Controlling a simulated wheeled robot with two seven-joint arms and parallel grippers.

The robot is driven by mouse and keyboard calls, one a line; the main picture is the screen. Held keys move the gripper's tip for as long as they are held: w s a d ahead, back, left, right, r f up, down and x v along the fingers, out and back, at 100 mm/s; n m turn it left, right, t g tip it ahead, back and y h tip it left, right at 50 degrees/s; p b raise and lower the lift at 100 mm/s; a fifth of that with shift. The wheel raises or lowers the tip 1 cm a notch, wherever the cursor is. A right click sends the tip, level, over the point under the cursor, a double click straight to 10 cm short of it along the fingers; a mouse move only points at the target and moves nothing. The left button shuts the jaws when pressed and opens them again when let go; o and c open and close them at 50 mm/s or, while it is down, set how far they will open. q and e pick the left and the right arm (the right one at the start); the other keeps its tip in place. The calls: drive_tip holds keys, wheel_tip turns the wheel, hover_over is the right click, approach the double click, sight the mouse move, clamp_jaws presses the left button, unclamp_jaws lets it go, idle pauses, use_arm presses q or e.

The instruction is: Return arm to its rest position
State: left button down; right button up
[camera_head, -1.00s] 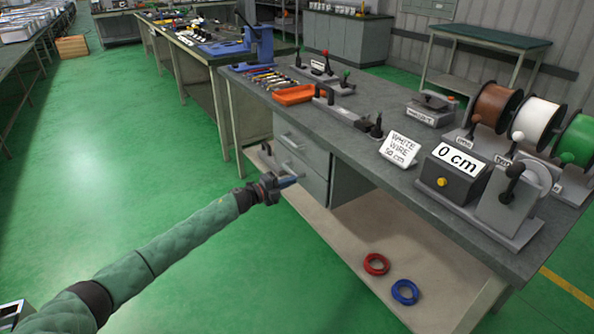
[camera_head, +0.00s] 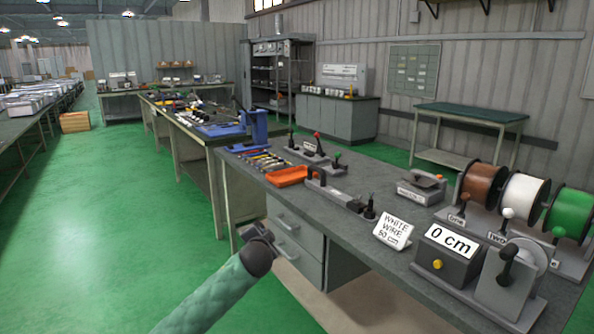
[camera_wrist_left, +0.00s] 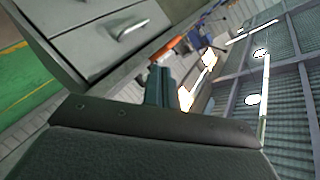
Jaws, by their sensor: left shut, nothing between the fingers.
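My left arm comes in from the bottom of the head view, in a green padded sleeve. Its gripper (camera_head: 262,234) is in front of the workbench drawers (camera_head: 293,242), off the bench top and holding nothing. In the left wrist view the dark fingers (camera_wrist_left: 158,84) are together, with a drawer front behind them to the left and the bench items beyond. My right arm is not in view.
The grey workbench (camera_head: 345,228) carries an orange tray (camera_head: 291,176), a "WHITE WIRE 50 cm" card (camera_head: 394,231), a "0 cm" counter box (camera_head: 446,257), and brown, white and green wire spools (camera_head: 525,199). The green floor (camera_head: 130,210) to the left is clear.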

use_arm(q)
drive_tip(key=s+a+f+n+g+p, duration=0.1)
drive_tip(key=s+f, duration=0.5)
drive_tip(key=s, duration=1.4)
drive_tip(key=s+a+f+n+g+h+p, duration=0.1)
drive_tip(key=s+f+n+g+p, duration=0.3)
drive_tip(key=s, duration=1.6)
drive_tip(key=s+a+f+n+g+h+p, duration=0.1)
drive_tip(key=s+f+n+g+p, duration=0.2)
drive_tip(key=s, duration=1.7)
wheel_tip(320, 180, down, 8)
drive_tip(key=g+p, duration=0.1)
drive_tip(key=g, duration=0.3)
drive_tip(key=shift+a+r+g+p, duration=0.15)
drive_tip(key=shift+r+g+p, duration=0.15)
drive_tip(key=shift+g, duration=0.1)
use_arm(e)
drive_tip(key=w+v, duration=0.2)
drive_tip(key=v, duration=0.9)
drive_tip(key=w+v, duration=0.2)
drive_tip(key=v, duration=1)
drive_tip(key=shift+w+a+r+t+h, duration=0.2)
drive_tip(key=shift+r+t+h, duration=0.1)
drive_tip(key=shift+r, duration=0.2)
use_arm(q)
drive_tip(key=shift+f, duration=0.1)
